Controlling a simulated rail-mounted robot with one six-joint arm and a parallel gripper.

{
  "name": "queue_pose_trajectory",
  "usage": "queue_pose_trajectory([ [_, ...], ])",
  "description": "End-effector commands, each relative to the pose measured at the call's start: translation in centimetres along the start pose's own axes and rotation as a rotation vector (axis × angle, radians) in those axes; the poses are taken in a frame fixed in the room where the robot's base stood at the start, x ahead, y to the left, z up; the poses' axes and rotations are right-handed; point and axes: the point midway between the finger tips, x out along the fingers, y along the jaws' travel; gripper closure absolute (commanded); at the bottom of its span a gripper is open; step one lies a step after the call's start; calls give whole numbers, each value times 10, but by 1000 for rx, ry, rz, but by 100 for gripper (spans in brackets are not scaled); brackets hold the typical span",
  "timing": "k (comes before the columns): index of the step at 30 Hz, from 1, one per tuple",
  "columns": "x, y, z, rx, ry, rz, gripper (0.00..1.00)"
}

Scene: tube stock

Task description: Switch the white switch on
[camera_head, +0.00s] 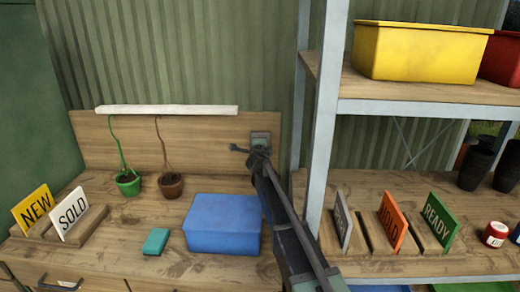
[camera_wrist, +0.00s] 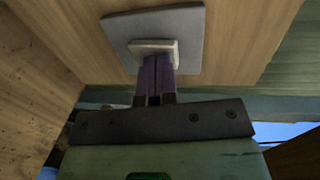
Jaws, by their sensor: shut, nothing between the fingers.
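The white switch (camera_wrist: 150,46) sits on a grey square plate (camera_wrist: 190,22) fixed to a wooden board, as the wrist view shows. My gripper (camera_wrist: 155,68) is shut, with its dark fingertips together at the lower edge of the switch. The tips seem to touch or nearly touch it; I cannot tell which. In the head view my gripper (camera_head: 258,150) is up against the backboard, just below the plate (camera_head: 261,136). The switch itself is hidden there by my gripper.
A blue box (camera_head: 222,225) stands on the bench left of my arm. Two potted plants (camera_head: 128,184) stand under a white lamp bar (camera_head: 165,110). A grey shelf post (camera_head: 322,130) is close on the right, with sign boards (camera_head: 393,220) beyond it.

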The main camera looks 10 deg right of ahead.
Motion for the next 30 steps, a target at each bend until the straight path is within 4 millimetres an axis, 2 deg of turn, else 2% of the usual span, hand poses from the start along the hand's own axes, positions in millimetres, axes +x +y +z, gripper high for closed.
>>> queue_pose_trajectory([
  [10, 6, -12, 0, 2, 4, 83, 100],
  [12, 6, -5, 0, 1, 4, 79, 100],
  [20, 0, -5, -1, 1, 5, 78, 100],
  [23, -11, -6, -3, 1, 6, 78, 100],
  [27, -38, -7, -7, 1, 10, 79, 100],
  [30, -63, -19, -6, 1, 9, 79, 100],
])
